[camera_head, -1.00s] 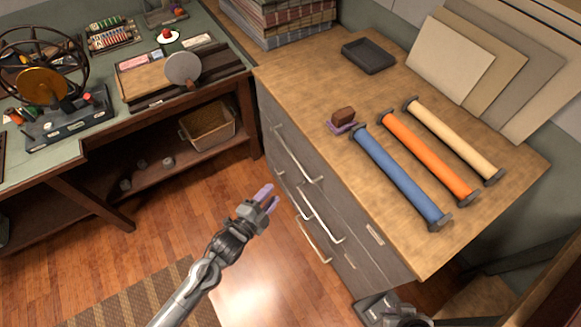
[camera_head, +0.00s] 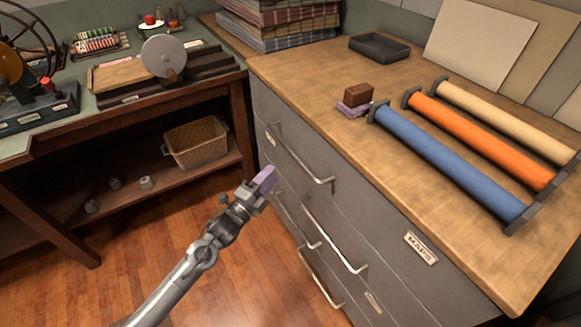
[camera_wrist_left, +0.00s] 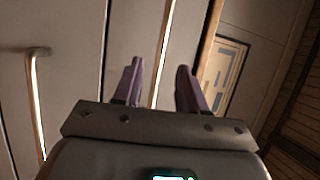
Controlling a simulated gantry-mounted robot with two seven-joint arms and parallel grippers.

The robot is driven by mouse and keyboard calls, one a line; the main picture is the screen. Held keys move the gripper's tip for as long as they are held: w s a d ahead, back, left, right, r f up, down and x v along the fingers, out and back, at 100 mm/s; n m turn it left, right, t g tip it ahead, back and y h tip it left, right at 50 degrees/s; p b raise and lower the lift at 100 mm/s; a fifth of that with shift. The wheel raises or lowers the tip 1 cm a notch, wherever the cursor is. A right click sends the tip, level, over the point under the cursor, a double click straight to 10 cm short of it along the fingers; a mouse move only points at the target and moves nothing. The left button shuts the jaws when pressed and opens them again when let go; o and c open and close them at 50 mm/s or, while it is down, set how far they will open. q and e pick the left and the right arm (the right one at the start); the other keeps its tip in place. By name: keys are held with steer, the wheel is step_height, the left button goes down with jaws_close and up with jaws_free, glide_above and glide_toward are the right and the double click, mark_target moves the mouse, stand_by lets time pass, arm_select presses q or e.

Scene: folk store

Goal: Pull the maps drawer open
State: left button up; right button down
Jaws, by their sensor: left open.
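The maps drawer is in the grey cabinet front in the head view, marked by its MAPS label (camera_head: 421,247) at the right, below the wooden top. Several pale bar handles show on the front; I cannot tell for certain which belongs to it. My left gripper (camera_head: 265,180) is open, left of the front and close to the handles. In the left wrist view, its purple fingers (camera_wrist_left: 160,75) point at the drawer fronts, with a bright vertical strip between them, perhaps a handle. Another handle (camera_wrist_left: 38,100) is at the left. My right gripper is out of view.
On the cabinet top lie blue (camera_head: 450,165), orange (camera_head: 485,140) and cream (camera_head: 505,122) rolls, a brown block (camera_head: 358,94) and a dark tray (camera_head: 379,47). A green-topped workbench with a basket (camera_head: 196,144) stands at the left. Floor before the cabinet is clear.

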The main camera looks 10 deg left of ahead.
mark_target(291, 149)
arm_select(q)
steer(key=shift+b+x, duration=2.9)
steer(key=shift+x, duration=2.9)
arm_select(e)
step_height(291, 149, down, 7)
arm_select(q)
steer(key=shift+a+r, duration=0.2)
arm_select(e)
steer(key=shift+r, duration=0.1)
arm_select(q)
jaws_close()
